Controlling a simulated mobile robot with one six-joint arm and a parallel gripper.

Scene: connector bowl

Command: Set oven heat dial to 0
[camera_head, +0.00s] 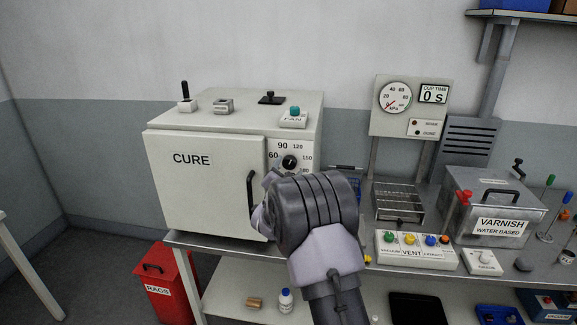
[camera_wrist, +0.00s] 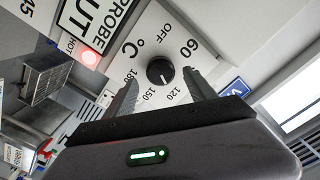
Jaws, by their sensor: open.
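The oven heat dial (camera_head: 289,162) is a black round knob on the white panel at the right of the oven front. Its scale shows 60, 90, 120, 150 and 180. In the wrist view the knob (camera_wrist: 160,71) sits beyond my two fingers, with OFF and °C printed around it. A pale mark on the knob seems to point between 120 and 150. My gripper (camera_wrist: 163,88) is open, with one finger to each side of the knob in the picture; I cannot tell if they touch it. In the head view my wrist hides the panel's lower part.
The oven door (camera_head: 200,190), marked CURE, is shut, with a black handle (camera_head: 251,193) just left of my gripper. A lit red HOT lamp (camera_wrist: 89,57) and a PROBE OUT label (camera_wrist: 92,22) are near the dial. The bench right of my arm holds a wire rack (camera_head: 399,203) and VENT buttons (camera_head: 416,250).

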